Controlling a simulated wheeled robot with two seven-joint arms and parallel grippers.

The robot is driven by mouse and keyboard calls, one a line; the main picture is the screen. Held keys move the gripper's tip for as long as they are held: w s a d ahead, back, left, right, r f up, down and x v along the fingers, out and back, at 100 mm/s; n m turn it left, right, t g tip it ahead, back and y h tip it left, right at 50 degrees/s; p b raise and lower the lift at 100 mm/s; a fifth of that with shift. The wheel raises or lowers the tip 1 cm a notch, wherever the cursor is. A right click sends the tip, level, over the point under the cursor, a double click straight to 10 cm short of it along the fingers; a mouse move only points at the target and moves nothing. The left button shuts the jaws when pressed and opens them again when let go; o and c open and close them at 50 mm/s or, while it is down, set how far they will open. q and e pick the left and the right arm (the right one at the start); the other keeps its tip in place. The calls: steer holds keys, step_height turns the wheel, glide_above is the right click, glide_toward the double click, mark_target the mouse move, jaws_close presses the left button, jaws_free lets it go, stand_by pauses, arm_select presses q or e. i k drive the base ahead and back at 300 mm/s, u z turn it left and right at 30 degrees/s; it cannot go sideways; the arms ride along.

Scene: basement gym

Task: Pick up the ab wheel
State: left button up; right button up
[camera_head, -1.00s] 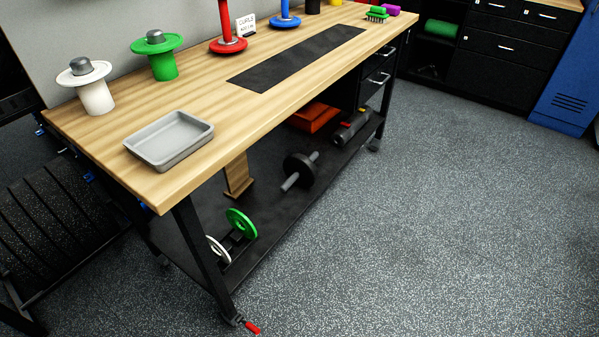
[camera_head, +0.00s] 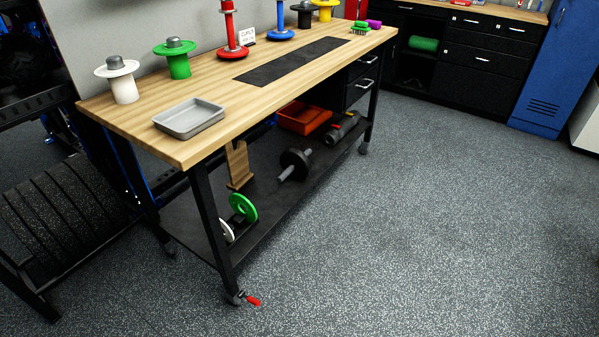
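The ab wheel (camera_head: 295,164) lies on the dark lower shelf (camera_head: 268,207) under the wooden workbench. Neither of my grippers shows in the head view.
The workbench (camera_head: 217,135) holds a grey tray (camera_head: 190,118), coloured posts and a black mat (camera_head: 290,60). Green (camera_head: 243,207) and white plates, a wooden stand (camera_head: 239,165) and an orange bin (camera_head: 304,117) share the shelf. A red-tipped caster (camera_head: 236,297) stands in front. Floor at right is clear.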

mark_target(295, 163)
steer(key=z, duration=0.65)
steer(key=i, duration=2.05)
steer(key=u, duration=1.3)
steer(key=i, duration=0.75)
steer(key=u, duration=0.1)
